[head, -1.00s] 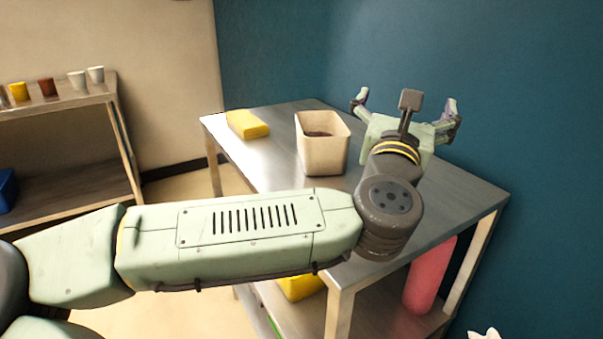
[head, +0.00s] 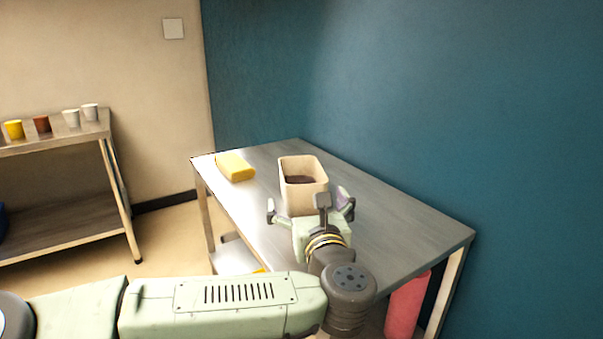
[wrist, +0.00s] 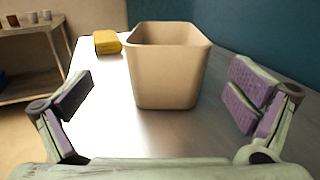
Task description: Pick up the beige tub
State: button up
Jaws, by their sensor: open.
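The beige tub (head: 303,196) stands upright on the metal table, with dark contents inside. It also shows in the wrist view (wrist: 167,75), ahead of my gripper and between the lines of its two fingers. My gripper (head: 311,206) is open and empty, on the near side of the tub. In the wrist view my gripper's fingers (wrist: 160,100) are spread wider than the tub, with a gap on each side. The tub's lower near part is partly hidden by my gripper in the head view.
A yellow block-like item (head: 236,167) lies on the metal table (head: 400,240), left of the tub. A red cylinder (head: 407,305) stands below the tabletop. A blue wall (head: 420,110) runs behind the table. A shelf (head: 60,150) with several cups stands at the left.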

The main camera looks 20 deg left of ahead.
jog(key=p, duration=0.3)
jog(key=shift+w+d+r+p, duration=0.1)
jog(key=shift+w+r+p, duration=0.15)
jog(key=shift+p, duration=0.1)
jog(key=shift+w+a+f, duration=0.2)
jog(key=shift+w+a, duration=0.15)
jog(key=shift+w, duration=0.2)
jog(key=shift+w+a+f, duration=0.2)
jog(key=shift+w+a, duration=0.1)
jog(key=shift+w, duration=0.25)
jog(key=shift+p+x, duration=0.7)
jog(key=shift+x, duration=2)
jog(key=shift+d+r, duration=0.15)
jog(key=shift+r, duration=0.05)
jog(key=shift+c, duration=0.4)
jog(key=c, duration=1.8)
jog(key=shift+o, duration=0.2)
jog(key=shift+r, duration=0.15)
